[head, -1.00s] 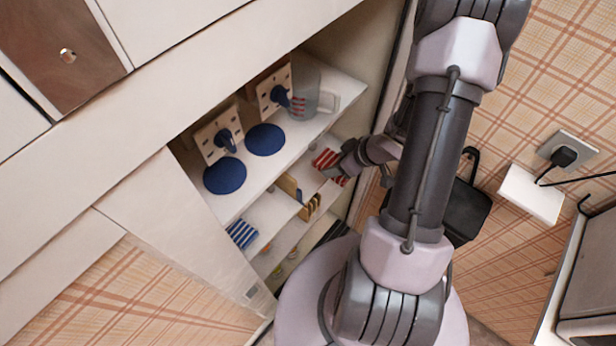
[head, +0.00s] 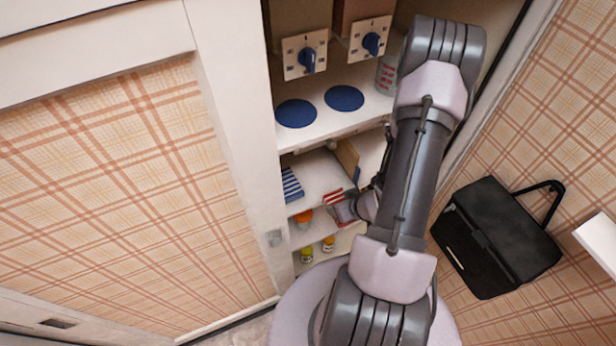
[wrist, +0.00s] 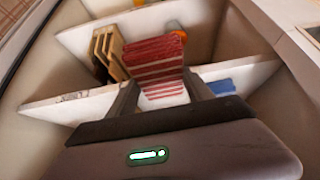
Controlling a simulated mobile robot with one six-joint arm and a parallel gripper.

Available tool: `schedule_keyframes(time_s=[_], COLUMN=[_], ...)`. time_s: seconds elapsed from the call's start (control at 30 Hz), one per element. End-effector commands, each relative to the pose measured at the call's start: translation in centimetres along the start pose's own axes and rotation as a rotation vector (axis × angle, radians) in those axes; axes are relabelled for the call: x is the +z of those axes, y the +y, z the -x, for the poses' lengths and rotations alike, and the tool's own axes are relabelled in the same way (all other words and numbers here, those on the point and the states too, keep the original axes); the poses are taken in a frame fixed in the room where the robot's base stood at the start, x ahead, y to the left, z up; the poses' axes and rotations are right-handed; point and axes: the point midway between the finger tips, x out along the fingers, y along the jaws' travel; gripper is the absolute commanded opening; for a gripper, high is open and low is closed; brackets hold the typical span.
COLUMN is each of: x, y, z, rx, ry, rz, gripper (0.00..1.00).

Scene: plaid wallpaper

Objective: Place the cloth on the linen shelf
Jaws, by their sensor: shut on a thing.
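My gripper (head: 347,211) is inside the open cupboard, shut on a red-and-white striped cloth (head: 334,196). In the wrist view the cloth (wrist: 154,58) sticks out beyond the fingers (wrist: 160,92), above or close to a pale shelf; I cannot tell whether it touches. A blue-and-white striped folded cloth (head: 292,185) lies on the middle shelf (head: 318,172), left of my gripper. Small lettering shows on a shelf edge (wrist: 73,98) in the wrist view, but I cannot read it, so I cannot tell which shelf is the linen shelf.
Tan upright boards (wrist: 107,52) stand close to the cloth. An orange item (head: 302,217) and small yellow-topped jars (head: 328,243) sit on lower shelves. Blue discs (head: 296,113), dial panels (head: 305,55) and a can (head: 386,75) are higher up. A black bag (head: 495,235) hangs at right.

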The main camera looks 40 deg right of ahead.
Motion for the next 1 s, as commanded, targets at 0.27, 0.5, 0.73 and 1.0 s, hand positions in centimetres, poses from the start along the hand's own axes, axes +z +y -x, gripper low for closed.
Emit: schedule_keyframes(time_s=[0.27,0.5,0.73,1.0], x=[-5.3,-8.4,-11.8,-11.9], y=[-0.1,-0.1,-0.1,-0.1], z=[-3.4,-5.4,-7.6,-7.8], rx=[-0.001,-0.002,-0.002,-0.001], ry=[0.004,0.002,0.002,0.001], rz=[0.004,0.003,0.003,0.001], gripper=[0.2,0.2,0.2,0.2])
